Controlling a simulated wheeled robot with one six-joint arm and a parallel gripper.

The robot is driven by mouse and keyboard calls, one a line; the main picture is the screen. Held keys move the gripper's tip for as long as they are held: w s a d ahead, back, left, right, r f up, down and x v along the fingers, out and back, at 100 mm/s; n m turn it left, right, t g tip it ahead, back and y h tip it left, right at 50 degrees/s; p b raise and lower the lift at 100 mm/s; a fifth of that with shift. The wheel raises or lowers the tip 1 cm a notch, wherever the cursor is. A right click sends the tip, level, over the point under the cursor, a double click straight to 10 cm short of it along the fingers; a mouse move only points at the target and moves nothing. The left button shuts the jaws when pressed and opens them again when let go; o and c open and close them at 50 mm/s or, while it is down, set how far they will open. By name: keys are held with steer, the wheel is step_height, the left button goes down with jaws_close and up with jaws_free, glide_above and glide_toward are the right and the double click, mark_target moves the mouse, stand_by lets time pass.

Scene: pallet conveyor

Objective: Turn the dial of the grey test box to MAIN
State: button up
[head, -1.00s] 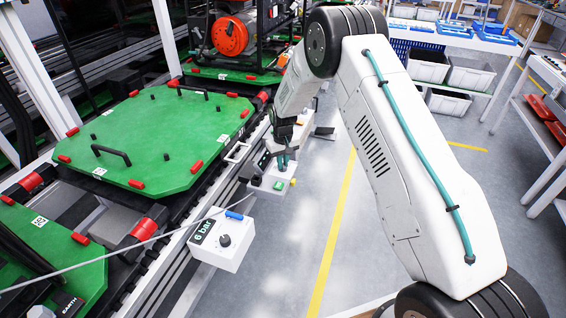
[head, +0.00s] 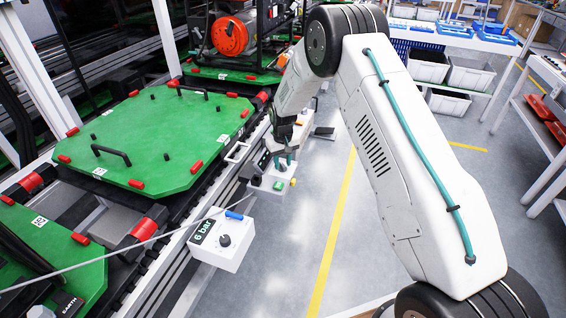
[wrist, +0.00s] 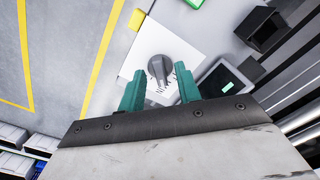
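In the wrist view, the grey dial (wrist: 157,67) sits on the white face of the test box (wrist: 140,52). Upside-down lettering that seems to read MAIN lies just below the dial, partly covered. The dial's bar runs roughly up and down in the picture, its lower end towards the lettering. My gripper (wrist: 160,88) is open, with one teal finger on each side of the dial's lower part; I cannot tell whether they touch it. In the head view, my gripper (head: 286,160) is over the boxes on the conveyor's side, and the dial is hidden.
A small dark display (wrist: 224,84) and a black block (wrist: 262,29) are close to the dial. A white "6 bar" box (head: 222,240) with a black knob stands nearer. Green pallets (head: 160,140) lie on the conveyor at left.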

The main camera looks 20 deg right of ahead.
mark_target(283, 165)
step_height(283, 165, up, 8)
steer(key=shift+f, duration=0.25)
steer(key=s+d+r, duration=0.1)
steer(key=s+r, duration=0.9)
steer(key=s, duration=0.6)
steer(key=s+d+r+m+t, duration=0.1)
steer(key=s+r, duration=0.8)
steer(key=s, duration=0.7)
steer(key=s+d+r, duration=0.2)
steer(key=s+r, duration=0.8)
steer(key=s, duration=0.7)
steer(key=shift+r+m, duration=0.3)
steer(key=shift+m, duration=0.1)
